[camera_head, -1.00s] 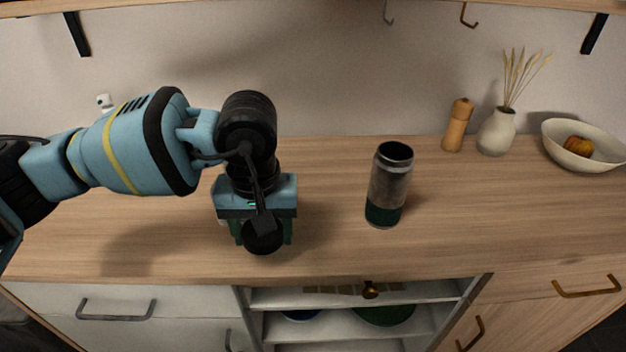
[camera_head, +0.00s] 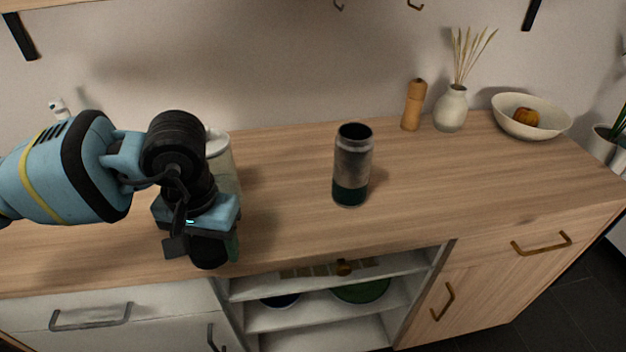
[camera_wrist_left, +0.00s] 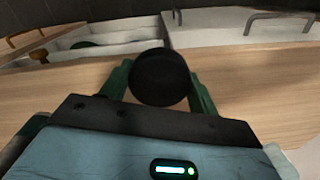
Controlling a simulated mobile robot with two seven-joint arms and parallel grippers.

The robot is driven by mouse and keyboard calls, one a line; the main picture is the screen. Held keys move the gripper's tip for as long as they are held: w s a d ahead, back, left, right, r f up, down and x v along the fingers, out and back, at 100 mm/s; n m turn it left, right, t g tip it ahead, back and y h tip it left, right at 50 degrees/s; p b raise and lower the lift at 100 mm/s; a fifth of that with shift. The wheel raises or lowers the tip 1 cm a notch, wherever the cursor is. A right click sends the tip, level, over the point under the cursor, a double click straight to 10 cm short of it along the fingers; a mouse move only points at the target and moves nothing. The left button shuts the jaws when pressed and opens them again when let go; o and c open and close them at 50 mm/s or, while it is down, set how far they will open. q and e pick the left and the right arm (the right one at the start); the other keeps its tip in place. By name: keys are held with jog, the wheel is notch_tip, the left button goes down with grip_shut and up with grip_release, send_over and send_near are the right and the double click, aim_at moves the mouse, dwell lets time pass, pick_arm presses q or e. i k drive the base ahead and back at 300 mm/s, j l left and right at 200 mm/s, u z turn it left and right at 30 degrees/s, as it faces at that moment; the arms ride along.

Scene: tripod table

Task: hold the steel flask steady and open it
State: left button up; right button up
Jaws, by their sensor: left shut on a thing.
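The steel flask (camera_head: 351,170) stands upright on the wooden counter, with a bare metal upper body and a dark green base. Its top shows a dark open mouth with no lid on it. My left gripper (camera_head: 212,250) is to the left of the flask, near the counter's front edge, and apart from it. In the left wrist view my left gripper (camera_wrist_left: 160,88) has its green fingers shut on a round black lid (camera_wrist_left: 160,76). The lid (camera_head: 207,252) also shows below the gripper in the head view. My right gripper is not in view.
A pale canister (camera_head: 222,160) stands behind my left gripper, partly hidden. A wooden mill (camera_head: 413,105), a vase (camera_head: 451,109) and a bowl (camera_head: 550,122) stand at the back right. The counter (camera_head: 290,175) is clear around the flask. Open shelves (camera_head: 285,318) lie below.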

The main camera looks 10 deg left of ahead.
aim_at(354, 142)
jog(key=k, duration=0.6)
jog(key=z, duration=1.45)
jog(key=j, duration=1.2)
